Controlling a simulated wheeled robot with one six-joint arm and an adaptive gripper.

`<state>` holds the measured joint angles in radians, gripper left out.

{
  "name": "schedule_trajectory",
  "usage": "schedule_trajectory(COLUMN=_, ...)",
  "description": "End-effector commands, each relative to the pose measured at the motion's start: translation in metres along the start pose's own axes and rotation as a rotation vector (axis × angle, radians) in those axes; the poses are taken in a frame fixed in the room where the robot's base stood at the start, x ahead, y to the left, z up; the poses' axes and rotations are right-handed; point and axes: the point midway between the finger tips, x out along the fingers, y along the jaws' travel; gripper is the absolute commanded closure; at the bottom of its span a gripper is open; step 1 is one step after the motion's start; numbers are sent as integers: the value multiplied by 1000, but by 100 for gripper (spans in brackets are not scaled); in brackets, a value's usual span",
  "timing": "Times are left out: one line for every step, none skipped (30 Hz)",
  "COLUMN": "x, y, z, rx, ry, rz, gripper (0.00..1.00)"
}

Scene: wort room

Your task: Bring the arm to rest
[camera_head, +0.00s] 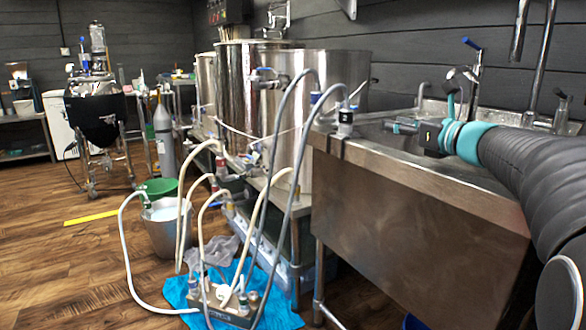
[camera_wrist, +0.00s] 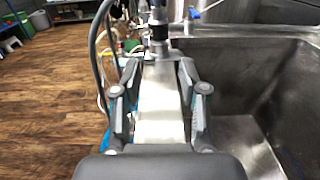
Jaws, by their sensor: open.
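My arm reaches in from the right in the head view, over the steel sink (camera_head: 400,190). My gripper (camera_head: 403,126) points left above the sink near its rim. In the wrist view, my gripper (camera_wrist: 159,85) has its two fingers spread apart, with nothing held between them. The pale rim of the sink (camera_wrist: 160,110) shows through the gap. A dark-and-clear fitting with a hose (camera_head: 345,122) stands on the sink's left corner, apart from the fingertips. It also shows beyond the fingers in the wrist view (camera_wrist: 159,45).
Steel tanks (camera_head: 265,100) stand left of the sink. A blue-handled tap (camera_head: 475,65) rises behind my gripper. Hoses run down to a pump on a blue cloth (camera_head: 280,312), near a bucket (camera_head: 163,235). Wooden floor (camera_head: 60,270) at left is mostly clear.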

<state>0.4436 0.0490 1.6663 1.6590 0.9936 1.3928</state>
Motion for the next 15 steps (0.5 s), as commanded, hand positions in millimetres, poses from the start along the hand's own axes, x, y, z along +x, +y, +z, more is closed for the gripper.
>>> schedule_trajectory(x=-1, y=7, z=0, rx=-28, ry=15, rz=8, gripper=57)
schedule_trajectory(x=-2, y=10, z=-2, rx=-44, ry=26, rz=11, gripper=57)
schedule_trajectory(x=-3, y=14, z=-4, rx=-63, ry=38, rz=15, gripper=57)
schedule_trajectory(x=-4, y=16, z=-6, rx=-80, ry=48, rz=18, gripper=57)
schedule_trajectory(x=-5, y=20, z=-7, rx=-99, ry=58, rz=21, gripper=57)
schedule_trajectory(x=-6, y=24, z=-9, rx=-122, ry=72, rz=26, gripper=57)
schedule_trajectory(x=-7, y=27, z=-11, rx=-139, ry=82, rz=31, gripper=57)
schedule_trajectory(x=-8, y=31, z=-13, rx=-158, ry=93, rz=36, gripper=57)
schedule_trajectory(x=-9, y=37, z=-16, rx=-189, ry=110, rz=46, gripper=57)
schedule_trajectory(x=-10, y=42, z=-18, rx=-212, ry=122, rz=53, gripper=57)
schedule_trajectory(x=-11, y=46, z=-20, rx=-233, ry=135, rz=61, gripper=57)
schedule_trajectory(x=-12, y=55, z=-24, rx=-272, ry=156, rz=75, gripper=57)
schedule_trajectory(x=-14, y=61, z=-26, rx=-300, ry=169, rz=85, gripper=57)
schedule_trajectory(x=-15, y=67, z=-30, rx=-329, ry=185, rz=97, gripper=57)
schedule_trajectory(x=-17, y=76, z=-34, rx=-373, ry=207, rz=113, gripper=57)
